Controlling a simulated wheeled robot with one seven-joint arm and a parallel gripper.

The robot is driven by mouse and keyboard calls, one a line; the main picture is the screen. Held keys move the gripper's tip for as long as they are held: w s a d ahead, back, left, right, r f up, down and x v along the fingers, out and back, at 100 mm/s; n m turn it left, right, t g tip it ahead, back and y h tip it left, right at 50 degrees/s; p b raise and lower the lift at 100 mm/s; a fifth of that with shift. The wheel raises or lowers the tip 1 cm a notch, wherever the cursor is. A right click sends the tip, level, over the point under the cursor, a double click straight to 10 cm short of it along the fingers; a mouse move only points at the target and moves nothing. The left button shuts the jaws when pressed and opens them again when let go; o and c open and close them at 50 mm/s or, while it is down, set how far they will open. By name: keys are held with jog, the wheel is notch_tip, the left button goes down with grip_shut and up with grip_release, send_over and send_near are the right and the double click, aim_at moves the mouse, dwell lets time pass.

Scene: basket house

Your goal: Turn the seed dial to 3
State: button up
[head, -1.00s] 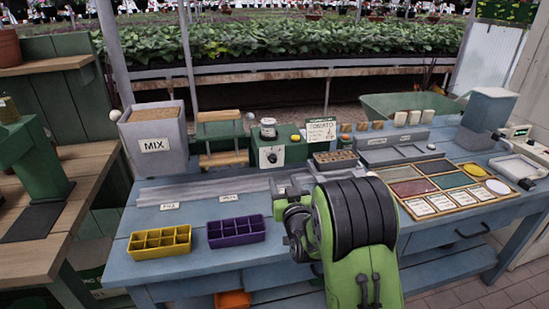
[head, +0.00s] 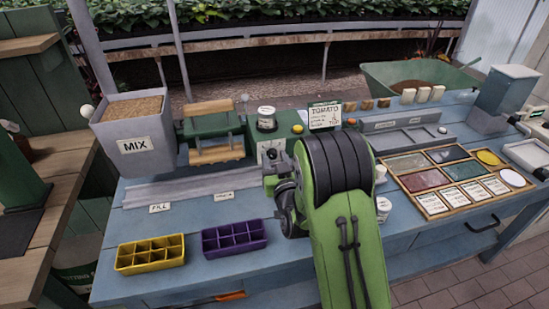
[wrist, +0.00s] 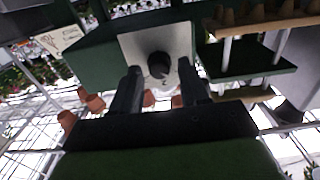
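The seed dial is a black knob (wrist: 159,65) on a pale square plate on a dark green box. In the wrist view, which looks upside down, the knob lies ahead between the two fingers of my gripper (wrist: 158,82). The fingers are apart with nothing held between them. I cannot tell if they touch the knob. In the head view the dial's pale plate (head: 270,150) shows on the front of the green seeder box (head: 288,124), its lower part hidden by my arm. The dial's numbers cannot be read.
Yellow (head: 150,254) and purple (head: 234,238) cell trays sit at the front. A wooden divided tray (head: 432,208) lies to the right.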

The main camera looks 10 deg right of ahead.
grip_shut()
jog(key=shift+m, duration=0.4)
jog(key=m, duration=0.4)
jog(key=shift+d, duration=0.1)
jog(key=m, duration=0.4)
jog(key=shift+m, duration=0.3)
jog(key=m, duration=0.4)
jog(key=shift+d+f, duration=0.1)
jog(key=shift+m, duration=2.2)
